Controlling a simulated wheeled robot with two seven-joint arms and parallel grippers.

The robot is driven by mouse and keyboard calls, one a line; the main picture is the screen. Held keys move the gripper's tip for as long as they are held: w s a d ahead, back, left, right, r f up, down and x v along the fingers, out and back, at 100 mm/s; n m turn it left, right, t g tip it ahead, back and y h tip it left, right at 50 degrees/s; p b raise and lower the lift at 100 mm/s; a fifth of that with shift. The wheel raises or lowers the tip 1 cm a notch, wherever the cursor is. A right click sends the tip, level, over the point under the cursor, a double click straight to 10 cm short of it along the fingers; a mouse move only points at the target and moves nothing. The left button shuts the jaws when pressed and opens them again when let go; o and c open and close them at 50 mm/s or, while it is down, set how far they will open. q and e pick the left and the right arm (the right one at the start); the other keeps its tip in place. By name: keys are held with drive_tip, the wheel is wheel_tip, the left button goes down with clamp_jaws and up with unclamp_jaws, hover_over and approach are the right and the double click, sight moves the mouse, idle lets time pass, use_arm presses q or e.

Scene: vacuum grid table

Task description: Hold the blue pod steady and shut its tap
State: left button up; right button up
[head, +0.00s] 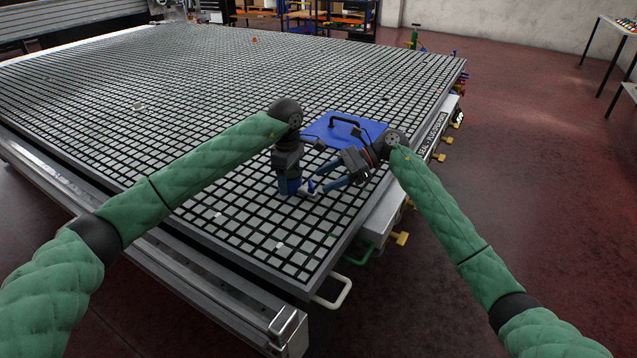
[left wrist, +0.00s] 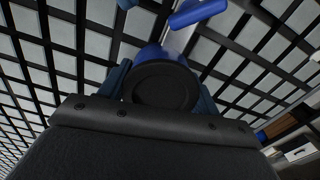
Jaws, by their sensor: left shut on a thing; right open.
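The blue pod (head: 293,188) stands on the grid table near its front right corner. My left gripper (head: 289,181) points down and is shut on it. In the left wrist view the pod's round black top (left wrist: 163,86) sits between the fingers, with some blue body behind it. A pale grey tap stem (left wrist: 180,40) sticks out from the pod, with a bright blue tap lever (left wrist: 198,13) over it. Whether the tap is open or shut is unclear. My right gripper (head: 321,184) is open, its fingers pointing left at the tap side, close to it. Contact cannot be told.
A blue panel with a black handle (head: 345,128) lies on the grid table (head: 240,85) behind the grippers. Small pale bits (head: 279,245) lie on the grid in front. A silver rail (head: 225,290) and a white handle (head: 335,296) line the near edge. Much of the table is clear.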

sight(318, 194)
drive_tip(key=shift+x, duration=1.6)
drive_tip(key=c, duration=1)
drive_tip(key=m+t, duration=0.4)
drive_tip(key=t, duration=0.1)
drive_tip(key=shift+s, duration=0.4)
drive_tip(key=shift+s+a+m+t+h, duration=0.15)
drive_tip(key=shift+m+t+h, duration=0.4)
drive_tip(key=shift+m+t, duration=0.65)
drive_tip(key=shift+s+m+t+h, duration=0.15)
drive_tip(key=shift+m+t+h, duration=0.4)
drive_tip(key=shift+m+t, duration=0.6)
drive_tip(key=shift+m, duration=0.25)
